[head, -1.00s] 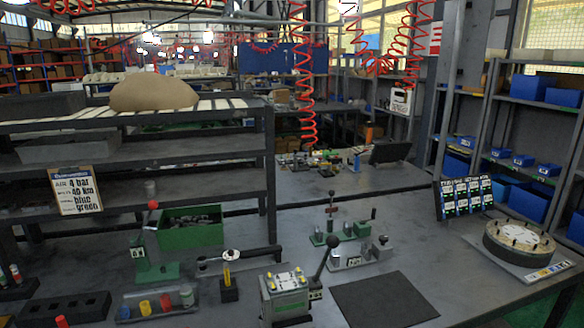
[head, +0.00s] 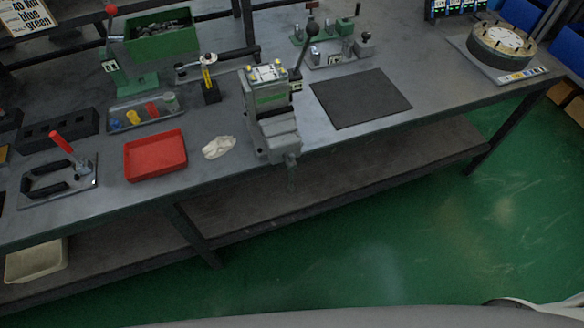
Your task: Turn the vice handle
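A grey bench vice (head: 272,130) stands at the front edge of the workbench, near the middle of the head view. A block with a green panel and yellow-marked top (head: 267,75) sits at its upper end. The vice handle (head: 291,166) appears as a small, thin, dark piece at the vice's front end, hanging past the bench edge. Its exact angle is hard to make out. Neither of my grippers is in view, and nothing touches the vice.
The workbench (head: 225,185) holds a red tray (head: 155,156), a crumpled white cloth (head: 218,147), a black mat (head: 360,98) and a round fixture (head: 501,45). A black-knobbed lever (head: 305,45) rises beside the vice. Green floor (head: 400,235) in front is clear.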

